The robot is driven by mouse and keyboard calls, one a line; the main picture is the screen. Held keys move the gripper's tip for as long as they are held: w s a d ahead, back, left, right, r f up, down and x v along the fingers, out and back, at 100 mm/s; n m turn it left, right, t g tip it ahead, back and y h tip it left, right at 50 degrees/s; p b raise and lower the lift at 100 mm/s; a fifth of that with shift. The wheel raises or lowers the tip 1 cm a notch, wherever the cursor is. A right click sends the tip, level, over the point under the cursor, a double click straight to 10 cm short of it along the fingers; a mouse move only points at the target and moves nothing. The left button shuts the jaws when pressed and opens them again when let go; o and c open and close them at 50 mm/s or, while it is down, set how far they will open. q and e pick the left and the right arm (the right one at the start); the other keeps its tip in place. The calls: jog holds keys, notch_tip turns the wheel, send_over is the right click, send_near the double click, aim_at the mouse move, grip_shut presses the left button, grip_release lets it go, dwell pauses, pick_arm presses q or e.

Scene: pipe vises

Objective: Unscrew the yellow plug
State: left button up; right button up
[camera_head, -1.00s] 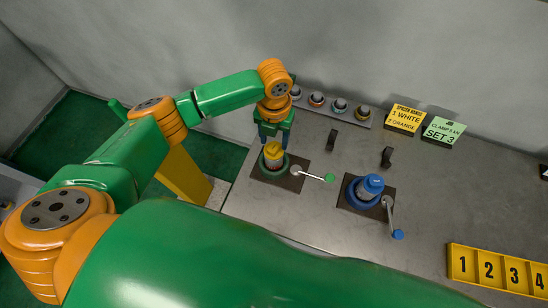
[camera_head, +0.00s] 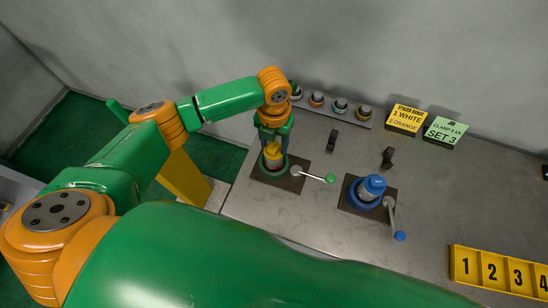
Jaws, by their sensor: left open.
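The yellow plug (camera_head: 273,152) sits on top of a pipe held in the green vise (camera_head: 265,173) on the table. My left gripper (camera_head: 274,142) is above the plug and points down, with its blue-grey fingers at the plug's upper part. It is open, and whether the fingers touch the plug cannot be told. The green vise's lever (camera_head: 318,176) points right. My right gripper is not in view; a large green arm link of mine fills the bottom.
A rack of several caps (camera_head: 340,105), two signs (camera_head: 407,118) (camera_head: 444,130) and a yellow numbered tray (camera_head: 497,272) are on the table.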

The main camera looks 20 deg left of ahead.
pick_arm(q)
grip_shut()
jog(key=shift+r+n+p, duration=0.15)
jog(key=shift+n+p, duration=0.4)
jog(key=shift+n, duration=0.25)
jog(key=n, duration=1.3)
jog(key=shift+c, duration=2.3)
grip_release()
jog(key=shift+n, duration=0.5)
grip_shut()
